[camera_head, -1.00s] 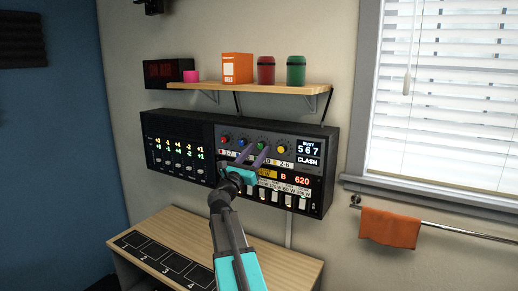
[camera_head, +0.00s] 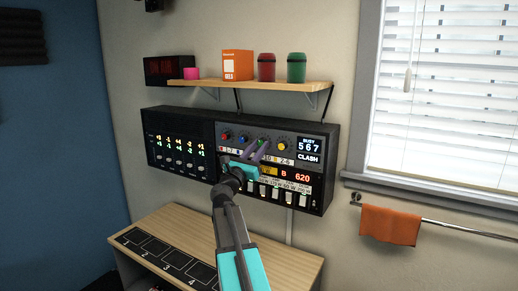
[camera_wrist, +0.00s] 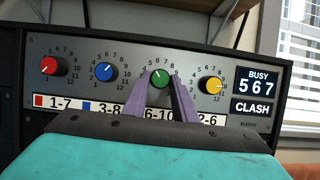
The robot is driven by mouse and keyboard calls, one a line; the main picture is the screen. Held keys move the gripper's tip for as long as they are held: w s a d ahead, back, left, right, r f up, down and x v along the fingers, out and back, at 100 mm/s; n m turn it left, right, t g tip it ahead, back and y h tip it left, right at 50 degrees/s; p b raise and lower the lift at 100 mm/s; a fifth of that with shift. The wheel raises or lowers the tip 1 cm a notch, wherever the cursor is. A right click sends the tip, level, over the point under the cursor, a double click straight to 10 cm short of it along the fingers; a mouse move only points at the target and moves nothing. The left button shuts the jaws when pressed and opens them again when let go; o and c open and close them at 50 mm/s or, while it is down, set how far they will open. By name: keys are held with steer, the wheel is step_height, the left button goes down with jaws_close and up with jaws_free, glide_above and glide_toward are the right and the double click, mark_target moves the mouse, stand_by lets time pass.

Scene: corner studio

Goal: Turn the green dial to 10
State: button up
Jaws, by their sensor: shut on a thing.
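The fingers hide much of the dial's number scale and part of the label strip (camera_wrist: 158,114) below, where "6-10" shows.
Red (camera_wrist: 54,66), blue (camera_wrist: 106,72) and yellow (camera_wrist: 211,85) dials share the row; the yellow one is close right of my fingers. A display (camera_wrist: 257,91) reads BUSY 567. A wooden shelf (camera_head: 200,87) with several objects is above. White switches sit below.

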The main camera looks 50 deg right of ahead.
steer(key=shift+w+a+f+m+b, duration=0.1)
steer(key=shift+w+f+m+b, duration=0.05)
steer(key=shift+f+m+b, duration=0.2)
